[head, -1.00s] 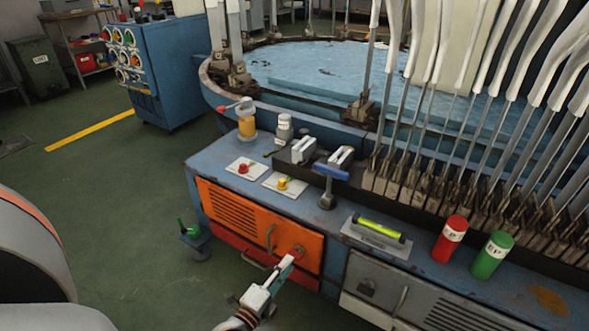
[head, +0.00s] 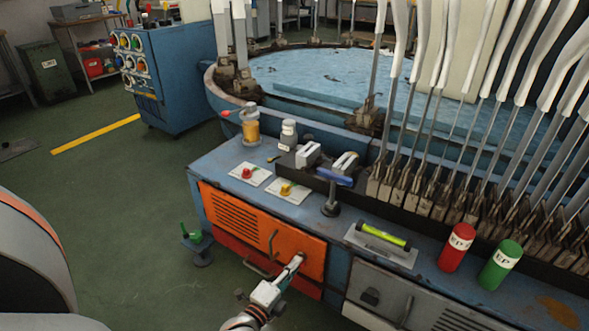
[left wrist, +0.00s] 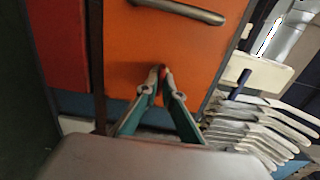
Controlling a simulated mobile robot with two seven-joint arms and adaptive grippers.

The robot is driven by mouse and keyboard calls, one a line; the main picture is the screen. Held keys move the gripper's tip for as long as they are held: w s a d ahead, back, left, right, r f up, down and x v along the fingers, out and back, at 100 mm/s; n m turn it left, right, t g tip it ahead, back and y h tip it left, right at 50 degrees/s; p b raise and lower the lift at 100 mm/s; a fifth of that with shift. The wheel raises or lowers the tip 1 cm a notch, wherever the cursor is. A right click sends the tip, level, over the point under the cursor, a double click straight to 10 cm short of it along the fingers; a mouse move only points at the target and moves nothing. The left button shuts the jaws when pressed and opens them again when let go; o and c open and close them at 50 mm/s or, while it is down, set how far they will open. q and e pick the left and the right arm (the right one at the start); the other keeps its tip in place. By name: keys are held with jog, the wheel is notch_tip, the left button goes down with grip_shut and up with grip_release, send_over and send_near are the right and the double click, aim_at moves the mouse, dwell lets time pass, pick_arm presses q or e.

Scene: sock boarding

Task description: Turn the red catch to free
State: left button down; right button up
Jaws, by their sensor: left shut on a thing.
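The orange panel (head: 236,219) with slots and a bar handle (head: 273,243) is on the front of the blue cabinet. The red catch sits on its right part and is now almost wholly hidden by my fingertips. My left gripper (head: 296,262) reaches up from below to that spot. In the left wrist view, the fingertips of my left gripper (left wrist: 161,70) come together against the orange panel (left wrist: 190,48), shut on the catch. How the catch is turned cannot be seen. My right gripper is not in view.
A grey panel (head: 372,293) adjoins on the right. The floor to the left is largely clear.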

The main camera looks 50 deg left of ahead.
pick_arm(q)
jog(key=shift+n+p, duration=0.95)
jog(key=shift+n, duration=7.95)
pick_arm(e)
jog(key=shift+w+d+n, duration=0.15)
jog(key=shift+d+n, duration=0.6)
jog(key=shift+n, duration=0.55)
pick_arm(q)
jog(key=c, duration=2.2)
grip_release()
